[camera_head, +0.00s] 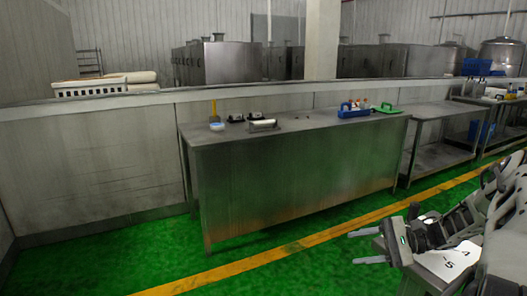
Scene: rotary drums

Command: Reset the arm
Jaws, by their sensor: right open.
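My right gripper (368,246) shows at the lower right of the head view. Its two fingers point left and stand apart, with nothing between them. My right arm reaches in from the right edge, folded close to my body. The gripper is above the green floor, in front of the steel table (290,190) and apart from it. My left gripper is not in view.
On the steel table are a blue carrier (353,110), a green item (387,108) and several small items. A lower steel table (440,112) stands to the right. A yellow line (300,243) crosses the open green floor (240,284).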

